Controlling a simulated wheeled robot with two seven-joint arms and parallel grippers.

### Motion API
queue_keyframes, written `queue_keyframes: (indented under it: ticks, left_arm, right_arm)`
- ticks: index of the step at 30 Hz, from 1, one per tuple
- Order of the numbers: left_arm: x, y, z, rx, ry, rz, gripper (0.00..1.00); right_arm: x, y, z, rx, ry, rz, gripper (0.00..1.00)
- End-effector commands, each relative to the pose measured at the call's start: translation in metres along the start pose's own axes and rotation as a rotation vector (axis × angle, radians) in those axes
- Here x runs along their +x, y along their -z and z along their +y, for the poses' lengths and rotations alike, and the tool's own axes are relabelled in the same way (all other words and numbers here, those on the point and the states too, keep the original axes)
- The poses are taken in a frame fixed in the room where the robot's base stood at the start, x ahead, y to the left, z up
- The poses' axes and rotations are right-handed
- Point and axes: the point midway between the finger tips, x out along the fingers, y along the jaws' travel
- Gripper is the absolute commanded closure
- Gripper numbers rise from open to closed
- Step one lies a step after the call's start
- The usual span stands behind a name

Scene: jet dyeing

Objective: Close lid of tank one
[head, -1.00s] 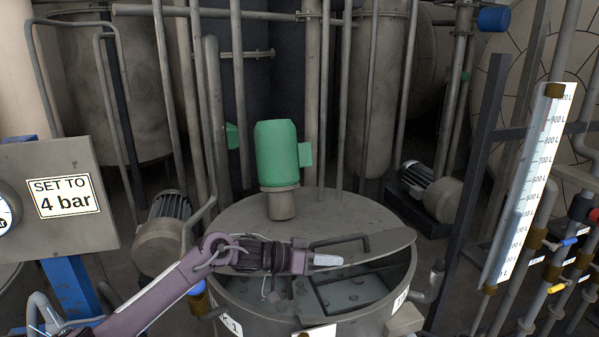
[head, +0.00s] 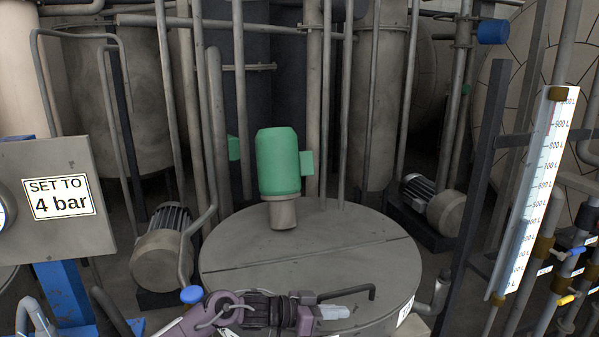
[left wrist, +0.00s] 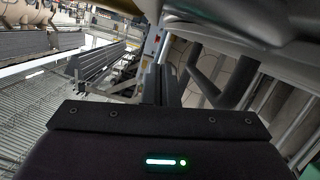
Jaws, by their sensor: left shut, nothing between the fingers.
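The tank (head: 215,294) stands at the centre front of the head view. Its hinged front lid half (head: 310,278) lies flat, level with the fixed rear half (head: 350,225), and the opening no longer shows. A dark bent handle (head: 350,293) sits near the lid's front right. My left gripper (head: 345,313) is shut and empty, low over the front of the lid beside the handle. I cannot tell whether it touches the lid. The left wrist view shows its dark fingers (left wrist: 160,85) together. My right gripper is in neither view.
A green motor (head: 278,162) stands on the rear of the tank top. A gauge panel (head: 55,200) is at left and a level scale (head: 535,190) at right. A pipe elbow (head: 438,292) rises by the tank's right rim. Pumps (head: 163,250) flank the tank.

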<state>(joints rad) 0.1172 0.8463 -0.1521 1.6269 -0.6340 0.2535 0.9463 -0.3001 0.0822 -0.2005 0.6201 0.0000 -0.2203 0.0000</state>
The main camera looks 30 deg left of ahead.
Motion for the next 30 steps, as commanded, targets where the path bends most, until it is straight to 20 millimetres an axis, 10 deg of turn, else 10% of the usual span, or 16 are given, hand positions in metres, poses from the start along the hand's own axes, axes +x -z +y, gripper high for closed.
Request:
queue_keyframes:
  ticks: [14,23,30]
  left_arm:
    - [-0.001,0.004,0.000,-0.001,0.000,0.000,1.00]
    - [-0.007,0.051,0.006,0.000,0.000,0.001,1.00]
    - [-0.053,0.035,0.006,0.000,0.000,-0.005,1.00]
  right_arm:
    - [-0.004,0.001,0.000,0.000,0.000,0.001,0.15]
    - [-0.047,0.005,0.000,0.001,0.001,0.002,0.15]
    - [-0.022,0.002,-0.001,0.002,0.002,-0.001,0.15]
